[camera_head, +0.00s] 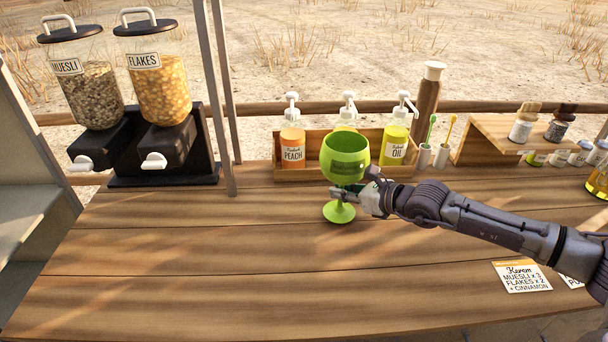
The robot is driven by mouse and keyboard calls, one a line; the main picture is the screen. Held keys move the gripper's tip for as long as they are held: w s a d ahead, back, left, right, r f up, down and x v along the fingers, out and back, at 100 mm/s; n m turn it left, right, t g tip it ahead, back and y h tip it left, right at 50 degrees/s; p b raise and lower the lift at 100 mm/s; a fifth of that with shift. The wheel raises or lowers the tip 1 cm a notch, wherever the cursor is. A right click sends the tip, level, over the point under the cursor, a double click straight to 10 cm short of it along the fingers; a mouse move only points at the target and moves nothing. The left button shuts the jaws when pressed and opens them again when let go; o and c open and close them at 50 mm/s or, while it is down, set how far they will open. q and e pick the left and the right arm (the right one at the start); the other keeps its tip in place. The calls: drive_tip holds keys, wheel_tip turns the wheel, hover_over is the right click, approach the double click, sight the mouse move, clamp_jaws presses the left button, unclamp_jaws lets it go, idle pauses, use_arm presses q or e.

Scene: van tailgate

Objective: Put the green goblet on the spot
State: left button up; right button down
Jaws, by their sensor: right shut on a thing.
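The green goblet (345,158) is upright over the wooden counter, in front of the pump-bottle box. My right gripper (356,197) comes in from the right and is shut on the goblet around its stem. The goblet's round foot (339,212) shows below the fingers. I cannot tell whether the foot touches the counter or hangs just above it. No marked spot can be made out on the counter. My left gripper is not in view.
Muesli (88,92) and flakes (160,88) dispensers stand at the back left. A wooden box (276,160) holds pump bottles behind the goblet. Jars sit on a wooden rack (485,140) at right. An order card (522,277) lies front right. The front-left counter (180,290) is clear.

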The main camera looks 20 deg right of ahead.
drive_tip(key=w+a, duration=0.1)
drive_tip(key=w, duration=0.1)
drive_tip(key=w+a+p, duration=0.1)
drive_tip(key=w, duration=0.1)
drive_tip(key=w+a, duration=0.1)
drive_tip(key=w, duration=0.2)
drive_tip(key=shift+a, duration=0.4)
drive_tip(key=w+a, duration=0.1)
drive_tip(key=w+p, duration=0.1)
drive_tip(key=w, duration=0.1)
drive_tip(key=shift+w+a+r, duration=0.1)
drive_tip(key=shift+a+r, duration=0.05)
drive_tip(key=shift+a, duration=0.25)
drive_tip(key=shift+f, duration=0.95)
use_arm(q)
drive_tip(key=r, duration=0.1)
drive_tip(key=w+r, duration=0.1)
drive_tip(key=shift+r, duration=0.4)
use_arm(e)
drive_tip(key=shift+s+d, duration=0.1)
drive_tip(key=shift+s, duration=0.1)
drive_tip(key=shift+f, duration=0.25)
drive_tip(key=c, duration=1.2)
unclamp_jaws()
drive_tip(key=shift+r, duration=0.1)
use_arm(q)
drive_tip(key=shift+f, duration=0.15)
